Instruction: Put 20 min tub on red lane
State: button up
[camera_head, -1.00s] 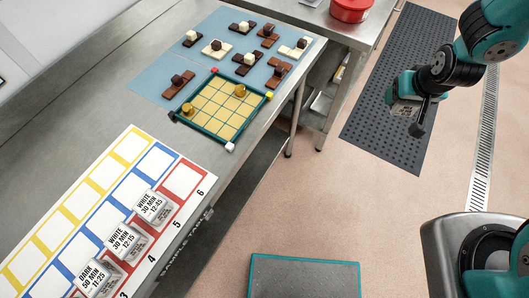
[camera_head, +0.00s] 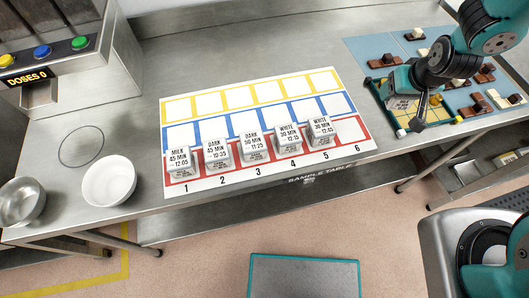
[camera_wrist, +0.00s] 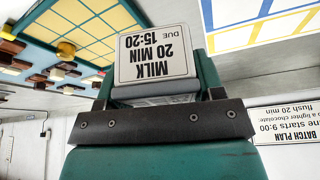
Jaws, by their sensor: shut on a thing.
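My gripper (camera_wrist: 155,110) is shut on a tub (camera_wrist: 155,55) in the wrist view. Its label, upside down there, reads "MILK 20 MIN DUE 15:20". In the head view my gripper (camera_head: 408,108) is at the right, in front of the small grid board; the tub cannot be made out clearly there. The red lane (camera_head: 354,131) is the front row of the white lane sheet, numbered 1 to 6. Tubs stand at 1 to 5, such as a milk 45 min tub (camera_head: 179,162) at 1 and a white 30 min tub (camera_head: 321,132) at 5. Place 6 is bare.
The yellow lane (camera_head: 238,98) and blue lane (camera_head: 245,122) behind are bare. A white bowl (camera_head: 108,180) and a metal bowl (camera_head: 22,203) stand at the left, near a button panel (camera_head: 42,60). Chocolate pieces lie on a blue mat (camera_head: 370,48) at the right.

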jog(key=w+a+r+n+g+y+b, duration=0.1)
jog(key=a+r+n+y+b, duration=0.2)
jog(key=a+n+b, duration=0.4)
notch_tip(320, 180, up, 8)
jog(key=n+g+b, duration=0.4)
jog(key=n+g, duration=0.1)
jog(key=n, duration=0.9)
send_over(342, 131)
jog(key=d, duration=0.1)
jog(key=shift+y, duration=0.4)
notch_tip(342, 131, down, 20)
jog(key=shift+w+d+r+p, duration=0.1)
jog(key=shift+w+r+p, duration=0.05)
jog(key=shift+p, duration=0.6)
jog(key=o, duration=1)
